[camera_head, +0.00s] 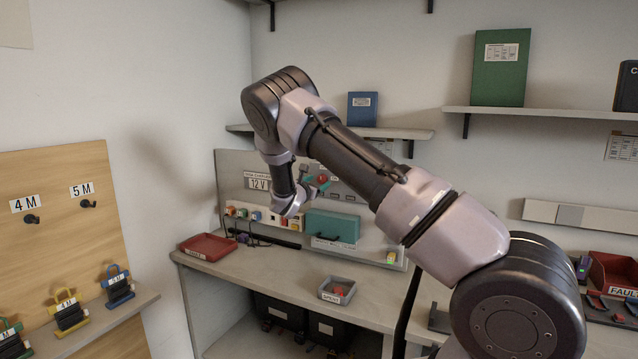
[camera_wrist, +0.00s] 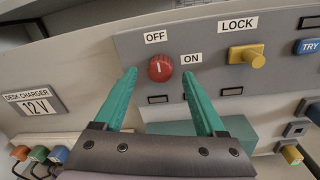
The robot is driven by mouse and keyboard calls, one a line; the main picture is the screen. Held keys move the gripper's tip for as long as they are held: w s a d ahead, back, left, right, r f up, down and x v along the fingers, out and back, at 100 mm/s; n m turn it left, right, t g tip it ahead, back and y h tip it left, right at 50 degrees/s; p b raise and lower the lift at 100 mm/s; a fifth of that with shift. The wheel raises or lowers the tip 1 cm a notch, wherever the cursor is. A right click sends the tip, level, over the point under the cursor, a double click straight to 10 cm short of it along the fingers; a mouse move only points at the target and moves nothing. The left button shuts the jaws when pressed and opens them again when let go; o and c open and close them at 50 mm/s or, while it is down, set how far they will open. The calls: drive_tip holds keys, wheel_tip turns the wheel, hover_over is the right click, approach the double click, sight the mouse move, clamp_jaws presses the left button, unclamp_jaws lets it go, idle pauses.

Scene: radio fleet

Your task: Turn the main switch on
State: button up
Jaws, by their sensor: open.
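The main switch is a red round knob (camera_wrist: 160,68) on a grey panel (camera_wrist: 215,35), with an OFF label (camera_wrist: 155,36) above it and an ON label (camera_wrist: 191,58) to its right. Its white mark points up toward OFF. My gripper (camera_wrist: 158,75) is open, its two teal fingers on either side of the knob in the wrist view, with gaps between them and the knob. I cannot tell how far the tips are from the panel. In the head view my gripper (camera_head: 318,183) is in front of the panel and partly hides it.
A 12 V desk charger (camera_wrist: 36,105) is at left.

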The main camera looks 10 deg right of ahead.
drive_tip(key=shift+x, duration=0.9)
clamp_jaws()
